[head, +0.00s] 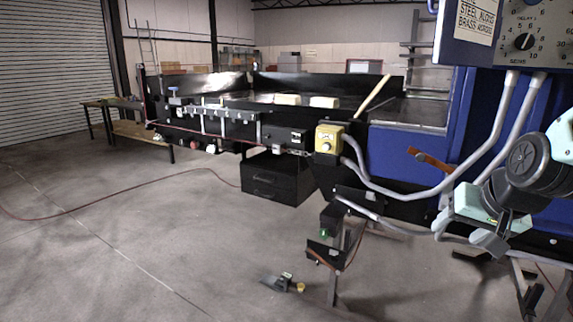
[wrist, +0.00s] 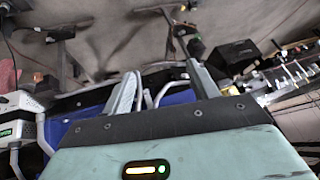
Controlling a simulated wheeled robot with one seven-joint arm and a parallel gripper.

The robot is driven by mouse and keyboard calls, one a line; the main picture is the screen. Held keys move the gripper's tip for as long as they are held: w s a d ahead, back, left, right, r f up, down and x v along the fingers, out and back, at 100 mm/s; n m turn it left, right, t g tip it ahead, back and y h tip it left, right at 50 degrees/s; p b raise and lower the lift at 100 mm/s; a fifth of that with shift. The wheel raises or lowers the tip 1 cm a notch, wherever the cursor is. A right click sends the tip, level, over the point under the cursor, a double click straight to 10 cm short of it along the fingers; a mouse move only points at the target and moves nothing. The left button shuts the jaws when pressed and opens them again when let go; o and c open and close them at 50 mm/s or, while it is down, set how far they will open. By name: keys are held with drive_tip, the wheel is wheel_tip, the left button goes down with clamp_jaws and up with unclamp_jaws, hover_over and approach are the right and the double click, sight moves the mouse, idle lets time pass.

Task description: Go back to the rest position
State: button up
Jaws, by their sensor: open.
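My gripper (wrist: 160,78) shows in the wrist view with its two grey fingers apart and nothing between them. Its pale green body with a small lit indicator fills the bottom of that view. In the head view my gripper (head: 467,232) hangs at the right, in front of the blue machine (head: 400,148). I see it side-on there, and its fingertips are small and hard to separate from the grey pipes behind. It holds no object in either view.
A control panel (head: 515,40) hangs above at the right. Grey conduits (head: 410,193) run close to my gripper. A yellow switch box (head: 328,139) sits on the conveyor's side. A black drawer box (head: 278,177) stands below. The concrete floor at the left is clear, except for a thin cable.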

drive_tip(key=s+a+f+n+g, duration=0.1)
drive_tip(key=s+f+n+g, duration=0.5)
drive_tip(key=s, duration=0.5)
drive_tip(key=s+a+n, duration=0.3)
drive_tip(key=s+a, duration=0.3)
drive_tip(key=a, duration=0.3)
drive_tip(key=s+a+r+n+g, duration=0.1)
drive_tip(key=s+a+n, duration=0.1)
drive_tip(key=s+a, duration=0.4)
drive_tip(key=a, duration=0.2)
drive_tip(key=shift+s+a+r+n, duration=0.2)
drive_tip(key=shift+s+a+n, duration=0.05)
drive_tip(key=shift+a+n, duration=0.15)
